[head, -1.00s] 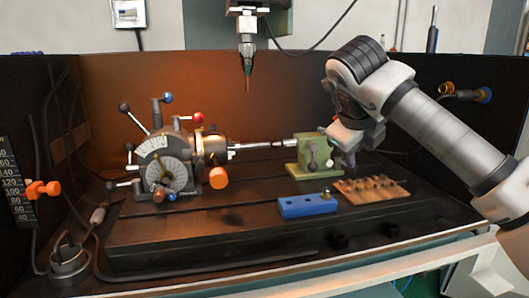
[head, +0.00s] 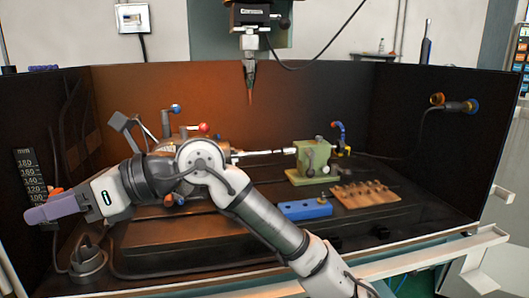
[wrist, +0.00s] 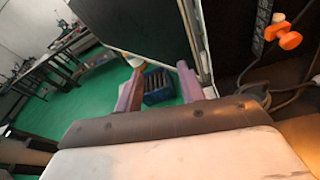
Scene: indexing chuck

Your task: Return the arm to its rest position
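My arm (head: 262,222) reaches from the lower right across the front of the machine to the far left in the head view. My gripper (head: 38,213) is at the left end, beside the ruler and clear of the bench top. In the wrist view my gripper (wrist: 160,70) has its two purple fingers apart, with nothing between them. The indexing chuck (head: 190,135) is mostly hidden behind my arm. Its levers with a blue knob and a red knob show above the arm.
A green tailstock (head: 313,158), blue block (head: 304,209) and wooden peg rack (head: 366,194) stand right of my arm. A spindle (head: 250,75) hangs above. Orange knobs (wrist: 283,32) and a cable are close at right in the wrist view. A blue crate (wrist: 158,88) is on the floor.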

